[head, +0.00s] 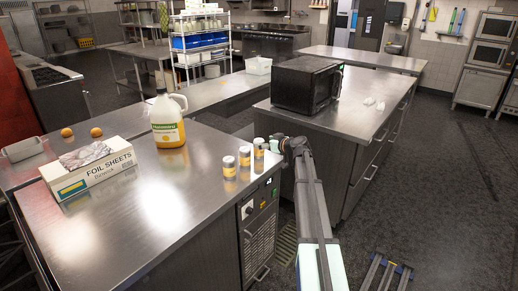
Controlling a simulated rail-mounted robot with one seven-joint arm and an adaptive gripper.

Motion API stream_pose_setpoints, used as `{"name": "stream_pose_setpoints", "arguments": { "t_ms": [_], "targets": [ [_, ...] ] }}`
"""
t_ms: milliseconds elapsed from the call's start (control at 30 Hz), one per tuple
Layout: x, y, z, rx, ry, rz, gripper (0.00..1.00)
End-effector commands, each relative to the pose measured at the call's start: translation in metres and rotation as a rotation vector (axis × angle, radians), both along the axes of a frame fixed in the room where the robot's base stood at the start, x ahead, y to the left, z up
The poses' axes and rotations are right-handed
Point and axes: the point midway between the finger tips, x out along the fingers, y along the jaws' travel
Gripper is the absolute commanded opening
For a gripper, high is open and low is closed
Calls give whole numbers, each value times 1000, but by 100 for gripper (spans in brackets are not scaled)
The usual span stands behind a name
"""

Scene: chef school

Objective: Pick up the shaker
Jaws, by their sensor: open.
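Several small shakers with pale lids and yellow-orange labels stand upright in a row at the right edge of the near steel counter. The near shaker (229,167), the middle shaker (245,156) and the far shaker (259,148) are clearly visible. My gripper (278,145) is at the counter edge, just right of the far shaker, at about its height. It is open, small in the picture and partly hidden by my own arm. I cannot tell whether a finger touches a shaker.
A black microwave (306,83) stands on the counter behind. The near counter's middle is clear.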

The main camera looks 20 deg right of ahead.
Motion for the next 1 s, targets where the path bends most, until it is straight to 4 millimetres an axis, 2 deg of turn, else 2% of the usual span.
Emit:
{"name": "stream_pose_setpoints", "arguments": {
  "t_ms": [200,300,567,767,800,1000],
  "targets": [
    [31,6,-5,2,2,1,84],
    [40,9,-9,1,0,1,84],
    [41,11,-13,1,0,0,84],
    [41,11,-13,1,0,0,17],
    [41,11,-13,1,0,0,12],
    [41,11,-12,1,0,0,12]
  ]
}}
